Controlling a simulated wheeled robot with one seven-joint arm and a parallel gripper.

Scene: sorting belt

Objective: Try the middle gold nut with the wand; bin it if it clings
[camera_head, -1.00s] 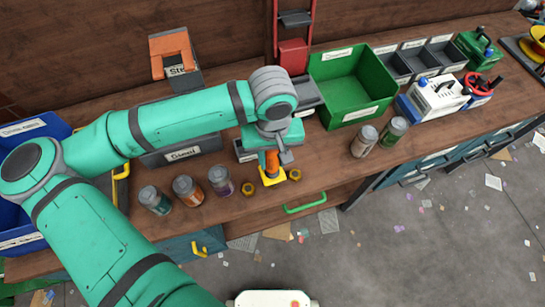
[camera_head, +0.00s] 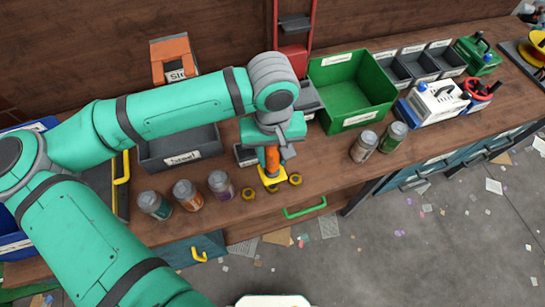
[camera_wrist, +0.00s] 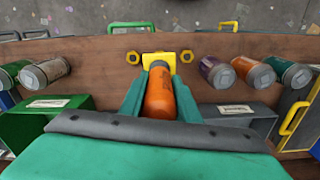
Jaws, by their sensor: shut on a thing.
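My gripper (camera_head: 272,147) is shut on the orange handle of the wand (camera_head: 272,162), which points down with its yellow head over the middle of the nut row. In the wrist view, the wand (camera_wrist: 158,98) lies between my gripper's fingers (camera_wrist: 160,76). One gold nut (camera_head: 248,193) sits on the bench to the left of the head and another gold nut (camera_head: 295,179) to its right. The middle nut is mostly hidden by the head; a bit of gold shows just below it. I cannot tell whether that nut clings or rests on the bench.
Three jars (camera_head: 187,195) stand left of the nuts, and two jars (camera_head: 364,146) stand to the right. A green bin (camera_head: 365,121) and a labelled grey bin (camera_head: 181,160) are behind. The bench's front edge is close to the nuts.

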